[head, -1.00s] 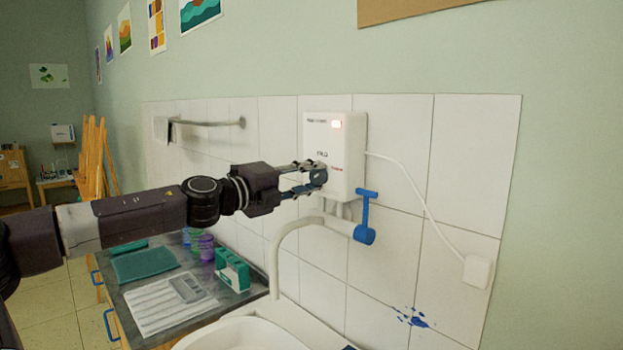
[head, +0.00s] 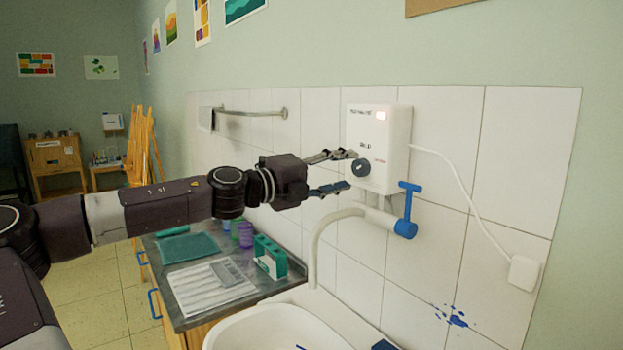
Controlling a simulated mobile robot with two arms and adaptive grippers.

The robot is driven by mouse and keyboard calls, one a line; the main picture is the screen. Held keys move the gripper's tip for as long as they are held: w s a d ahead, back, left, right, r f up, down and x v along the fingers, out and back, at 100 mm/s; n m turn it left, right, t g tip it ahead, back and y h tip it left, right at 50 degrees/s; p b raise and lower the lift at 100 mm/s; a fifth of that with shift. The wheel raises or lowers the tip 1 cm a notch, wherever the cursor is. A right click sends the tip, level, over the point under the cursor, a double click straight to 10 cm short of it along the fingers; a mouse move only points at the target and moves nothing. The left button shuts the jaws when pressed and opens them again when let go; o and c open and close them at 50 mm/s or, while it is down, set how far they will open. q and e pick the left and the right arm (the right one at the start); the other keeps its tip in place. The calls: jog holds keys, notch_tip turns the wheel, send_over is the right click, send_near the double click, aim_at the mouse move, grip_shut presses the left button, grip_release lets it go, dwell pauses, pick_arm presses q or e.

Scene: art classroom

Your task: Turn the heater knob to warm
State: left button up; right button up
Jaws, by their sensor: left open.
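The white heater (head: 396,140) is fixed to the tiled wall, with a lit reddish lamp at its top right. Its dark round knob (head: 361,167) is low on the front face. The knob's setting is too small to read. My left gripper (head: 350,170) is open in front of the heater, its two fingers spread with one above and one below the knob's height. The fingers look apart from the knob; the exact gap cannot be told. My right gripper is not in view.
A pale tap with a blue lever (head: 408,210) sits below the heater, over a white sink (head: 270,328). A cable runs to a wall box (head: 524,272).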

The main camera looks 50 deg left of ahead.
pick_arm(q)
jog(key=s, duration=0.8)
jog(key=shift+s+a, duration=0.3)
jog(key=shift+a, duration=0.05)
jog(key=shift+f, duration=0.15)
